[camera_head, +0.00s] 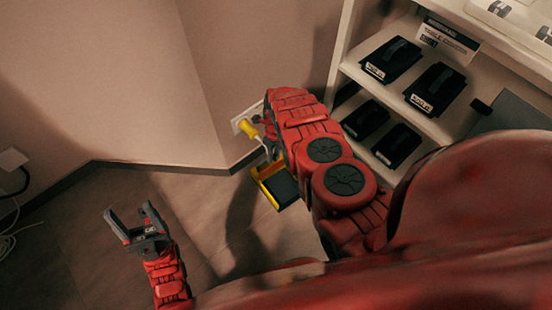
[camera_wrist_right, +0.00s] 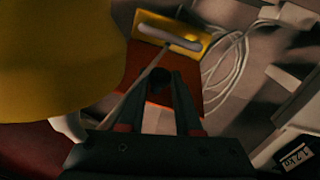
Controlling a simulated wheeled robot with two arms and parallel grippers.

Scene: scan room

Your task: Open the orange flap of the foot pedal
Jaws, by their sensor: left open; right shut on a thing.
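The foot pedal (camera_head: 264,190) shows in the head view with a yellow frame and a dark plate, beside my right forearm. In the right wrist view the orange flap (camera_wrist_right: 136,66) lies behind the fingers, under a yellow part with a pale bar (camera_wrist_right: 168,35). My right gripper (camera_wrist_right: 160,78) has its fingertips closed on a dark piece at the orange flap; the exact contact is too dark to tell. My left gripper (camera_head: 130,215) is open and empty above the floor, apart from the pedal.
A white shelf (camera_head: 437,130) with several black labelled boxes stands on the right. A white wall box (camera_head: 246,118) sits behind the pedal, near a yellow knob (camera_head: 249,129). A pale cable (camera_wrist_right: 222,68) lies coiled in the wrist view.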

